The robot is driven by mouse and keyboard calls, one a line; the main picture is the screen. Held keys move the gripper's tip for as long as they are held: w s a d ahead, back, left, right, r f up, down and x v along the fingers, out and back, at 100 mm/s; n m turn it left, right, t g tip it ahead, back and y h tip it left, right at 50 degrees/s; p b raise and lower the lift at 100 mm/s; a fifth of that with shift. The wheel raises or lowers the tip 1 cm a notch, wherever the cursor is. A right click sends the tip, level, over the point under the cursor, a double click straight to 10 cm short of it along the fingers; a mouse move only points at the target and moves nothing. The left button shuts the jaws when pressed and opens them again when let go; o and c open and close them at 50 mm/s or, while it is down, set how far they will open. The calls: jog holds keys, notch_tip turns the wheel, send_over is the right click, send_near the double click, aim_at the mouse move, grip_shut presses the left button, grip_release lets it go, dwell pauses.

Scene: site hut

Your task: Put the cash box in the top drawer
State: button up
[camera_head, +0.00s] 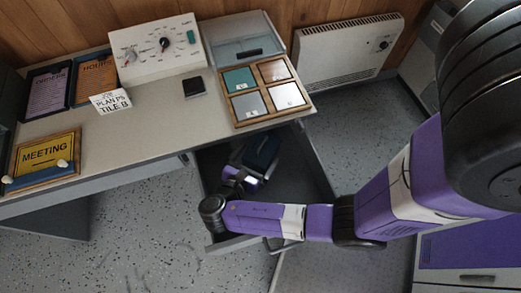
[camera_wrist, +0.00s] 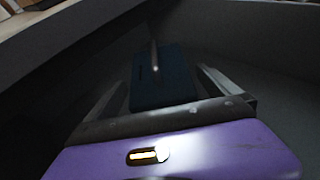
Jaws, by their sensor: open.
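The cash box (camera_head: 262,152) is dark blue and lies inside the open drawer (camera_head: 222,241) under the desk's right end. In the wrist view the cash box (camera_wrist: 165,80) lies ahead of my gripper, with a thin pale handle-like strip on top. My gripper (camera_head: 251,170) is down inside the drawer at the near side of the box. In the wrist view my gripper (camera_wrist: 160,85) has its two fingers apart, one to each side of the box's near part. I cannot tell whether they touch it. Part of the box is hidden by my gripper in the head view.
The desk top (camera_head: 150,120) holds a control panel (camera_head: 155,47), a tray of four tiles (camera_head: 265,90), a small black block (camera_head: 194,87) and framed signs (camera_head: 48,150). A white heater (camera_head: 340,48) stands against the wall. Speckled floor lies clear at the lower left.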

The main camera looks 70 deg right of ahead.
jog(key=v, duration=0.8)
jog(key=shift+a+r, duration=0.15)
jog(key=shift+a, duration=0.15)
